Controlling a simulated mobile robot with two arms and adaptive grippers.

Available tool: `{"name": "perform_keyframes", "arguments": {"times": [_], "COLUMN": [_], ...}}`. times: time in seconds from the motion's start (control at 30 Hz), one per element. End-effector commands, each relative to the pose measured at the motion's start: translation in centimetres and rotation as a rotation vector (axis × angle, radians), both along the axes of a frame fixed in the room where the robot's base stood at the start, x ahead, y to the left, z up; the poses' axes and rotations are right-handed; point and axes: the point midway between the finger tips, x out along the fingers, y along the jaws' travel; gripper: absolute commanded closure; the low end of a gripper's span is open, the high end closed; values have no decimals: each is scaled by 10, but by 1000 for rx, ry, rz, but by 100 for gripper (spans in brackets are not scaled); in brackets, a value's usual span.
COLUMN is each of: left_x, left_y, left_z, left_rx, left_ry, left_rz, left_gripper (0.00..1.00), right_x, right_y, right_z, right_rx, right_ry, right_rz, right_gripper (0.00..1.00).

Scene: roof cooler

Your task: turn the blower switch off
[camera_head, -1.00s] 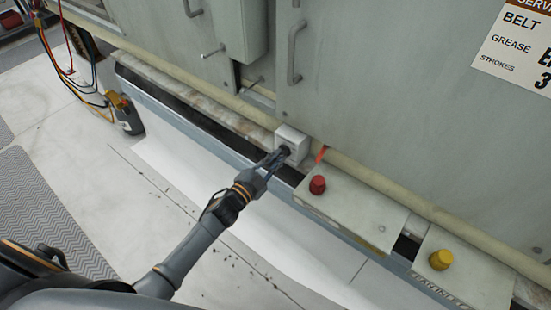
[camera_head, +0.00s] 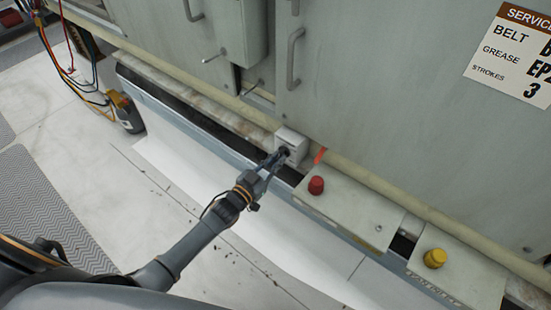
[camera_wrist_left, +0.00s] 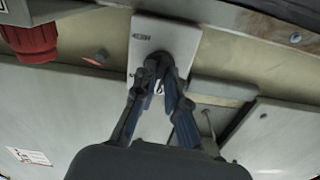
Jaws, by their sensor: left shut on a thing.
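The blower switch is a small light grey box (camera_head: 293,143) on the ledge below the cooler's panels, with a dark knob on its front face. It also shows in the left wrist view (camera_wrist_left: 150,36), where small lettering is on its face. My left gripper (camera_head: 281,155) reaches the front of the box, and its fingers (camera_wrist_left: 166,68) are closed around the dark knob. The fingers hide most of the knob, so its exact setting cannot be read. My right gripper is not in view.
A red button (camera_head: 316,185) and a yellow button (camera_head: 435,258) sit on plates to the right. Door handles (camera_head: 295,58) and levers stand out above. The floor in front is clear.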

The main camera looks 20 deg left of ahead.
Motion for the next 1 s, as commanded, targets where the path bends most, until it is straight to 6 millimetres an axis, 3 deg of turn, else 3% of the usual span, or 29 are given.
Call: {"name": "perform_keyframes", "arguments": {"times": [0.3,0.8,0.83,0.9,1.0], "left_x": [0,-1,-1,-1,0], "left_y": [0,0,0,0,0], "left_z": [0,-1,-1,-1,-1], "left_rx": [-105,-125,-125,-125,-124], "left_ry": [39,46,46,46,46], "left_rz": [-1,0,0,0,0], "left_gripper": [100,100,84,70,65], "right_x": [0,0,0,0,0], "right_y": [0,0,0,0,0], "right_z": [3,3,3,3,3], "right_rx": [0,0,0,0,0], "right_ry": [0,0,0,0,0], "right_rz": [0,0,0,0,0], "right_gripper": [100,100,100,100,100]}}
